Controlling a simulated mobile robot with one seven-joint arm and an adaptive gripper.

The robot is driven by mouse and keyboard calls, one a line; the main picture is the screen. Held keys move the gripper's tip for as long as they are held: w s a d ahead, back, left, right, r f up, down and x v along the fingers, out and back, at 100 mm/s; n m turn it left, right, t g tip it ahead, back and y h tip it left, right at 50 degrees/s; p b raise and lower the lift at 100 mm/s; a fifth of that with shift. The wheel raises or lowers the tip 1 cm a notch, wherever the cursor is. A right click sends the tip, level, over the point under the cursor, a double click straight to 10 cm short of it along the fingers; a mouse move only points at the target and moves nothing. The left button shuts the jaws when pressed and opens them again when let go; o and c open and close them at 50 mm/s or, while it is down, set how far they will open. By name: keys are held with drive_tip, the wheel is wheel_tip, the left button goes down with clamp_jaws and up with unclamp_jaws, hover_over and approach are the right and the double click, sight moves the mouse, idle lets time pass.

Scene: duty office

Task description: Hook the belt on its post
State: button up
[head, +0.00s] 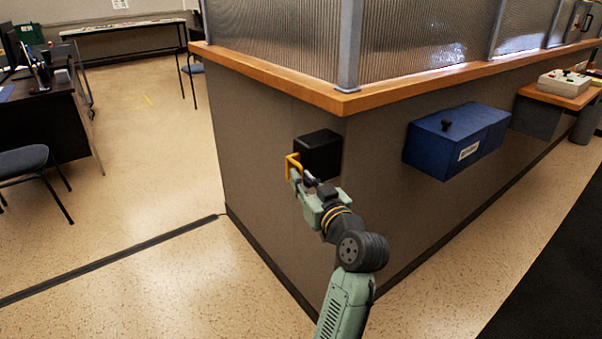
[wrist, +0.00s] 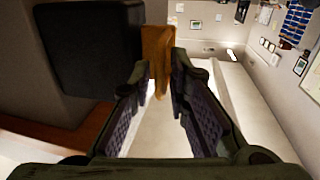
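A yellow-orange angular end piece (head: 293,166), apparently the belt's end, sits at the left side of a black box (head: 319,152) on the counter wall near its corner. My gripper (head: 303,176) is at this piece, just in front of the box. In the wrist view the orange piece (wrist: 158,50) stands at the fingertips, its narrow lower part between the two fingers (wrist: 160,82). I cannot tell whether both fingers press on it. The black box (wrist: 88,45) is close on the left. No stretched belt strap shows. I cannot make out a post.
A blue box (head: 455,140) with a black knob juts from the counter wall to the right. A wooden ledge (head: 365,98) with glass panels runs above. A chair (head: 28,162) and dark desk stand at the left. The floor (head: 165,165) between desk and counter is clear, crossed by a dark strip (head: 110,258).

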drive_tip(key=shift+x, duration=0.85)
drive_tip(key=shift+c, duration=0.3)
clamp_jaws()
